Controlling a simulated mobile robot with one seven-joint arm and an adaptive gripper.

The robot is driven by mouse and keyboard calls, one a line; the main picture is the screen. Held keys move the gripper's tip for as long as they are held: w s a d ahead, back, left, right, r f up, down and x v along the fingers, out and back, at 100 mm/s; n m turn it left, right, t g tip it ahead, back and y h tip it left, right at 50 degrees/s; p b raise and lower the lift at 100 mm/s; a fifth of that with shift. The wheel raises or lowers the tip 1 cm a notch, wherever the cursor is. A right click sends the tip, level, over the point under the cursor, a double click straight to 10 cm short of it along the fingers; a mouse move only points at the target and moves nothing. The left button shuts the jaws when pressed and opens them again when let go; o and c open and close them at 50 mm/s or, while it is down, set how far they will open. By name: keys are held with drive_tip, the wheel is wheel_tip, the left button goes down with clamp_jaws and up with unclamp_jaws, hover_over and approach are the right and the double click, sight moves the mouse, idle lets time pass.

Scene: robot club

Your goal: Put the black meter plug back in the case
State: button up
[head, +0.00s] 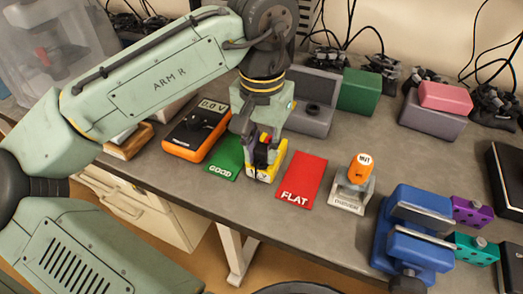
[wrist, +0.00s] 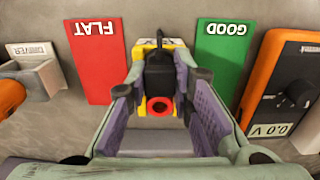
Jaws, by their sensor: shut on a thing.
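My gripper (head: 262,150) reaches down over the bench between the green GOOD card and the red FLAT card. In the wrist view its fingers (wrist: 158,80) are shut on a black plug-like piece (wrist: 159,70) with a red ring at its near end. A yellow block (head: 254,178) lies directly under the fingertips; in the wrist view its yellow edges (wrist: 143,48) show behind the black piece. I cannot tell whether the black piece touches it or sits in it. The orange meter (head: 190,140), reading 0.0 V, lies left of my gripper. No container is clearly recognisable as the case.
The green GOOD card (head: 224,160) and red FLAT card (head: 300,182) flank my gripper. An orange-handled driver (head: 360,170) stands in a grey holder (head: 350,193) to the right, then a blue vise (head: 415,225). Grey and green blocks (head: 359,92) stand behind.

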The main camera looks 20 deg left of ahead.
sight(263, 146)
clamp_jaws()
drive_tip(key=shift+r+p, duration=0.95)
drive_tip(key=shift+r, duration=0.15)
idle(0.4)
drive_tip(key=shift+r, duration=1.8)
drive_tip(key=shift+o, duration=1)
unclamp_jaws()
clamp_jaws()
drive_tip(key=shift+w, duration=0.1)
